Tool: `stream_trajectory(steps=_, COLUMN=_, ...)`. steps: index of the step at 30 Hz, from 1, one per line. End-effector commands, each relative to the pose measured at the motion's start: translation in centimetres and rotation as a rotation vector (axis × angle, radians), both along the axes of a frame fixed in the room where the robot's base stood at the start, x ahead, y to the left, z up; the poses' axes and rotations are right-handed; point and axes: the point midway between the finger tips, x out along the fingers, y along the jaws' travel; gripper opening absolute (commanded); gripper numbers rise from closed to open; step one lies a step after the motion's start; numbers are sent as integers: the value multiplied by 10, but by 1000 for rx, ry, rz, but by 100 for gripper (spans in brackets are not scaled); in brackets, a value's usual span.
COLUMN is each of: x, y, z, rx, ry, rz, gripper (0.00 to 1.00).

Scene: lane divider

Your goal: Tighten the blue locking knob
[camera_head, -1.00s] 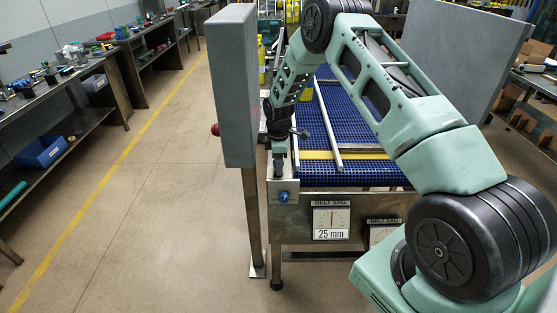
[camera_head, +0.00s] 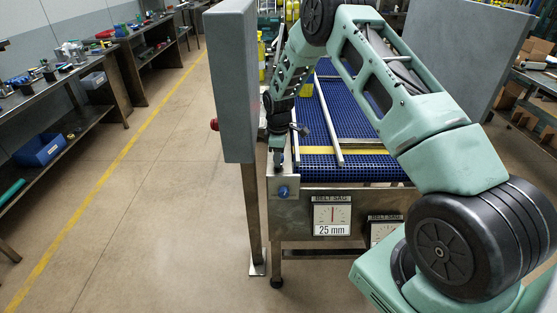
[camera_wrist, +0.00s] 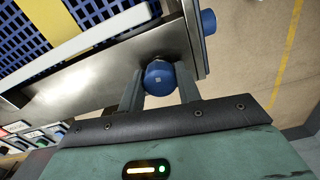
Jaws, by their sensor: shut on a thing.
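A blue round knob (camera_wrist: 158,78) with a small pale square on its face sits between the two grey fingers of my gripper (camera_wrist: 158,86) in the wrist view. The fingers are shut on its sides, at the steel frame's corner. In the head view my gripper (camera_head: 278,163) points down onto the top of that corner and hides this knob. A second blue knob (camera_head: 283,192) is on the frame's front face, just below my gripper. I cannot tell from any label which one is the locking knob.
The blue conveyor belt (camera_head: 350,125) has a yellow stripe (camera_head: 340,152). A belt sag gauge (camera_head: 332,217) reading 25 mm is on the front. A grey upright panel (camera_head: 232,85) on a post stands close to the left of my gripper. The left floor is clear.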

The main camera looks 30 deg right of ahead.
Motion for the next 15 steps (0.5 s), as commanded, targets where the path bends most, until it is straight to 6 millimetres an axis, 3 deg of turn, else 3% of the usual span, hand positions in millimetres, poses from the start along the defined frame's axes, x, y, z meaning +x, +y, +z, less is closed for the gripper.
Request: stream_trajectory(steps=15, x=1, y=0, z=-2, rx=-1, ry=-4, rz=-482, gripper=11)
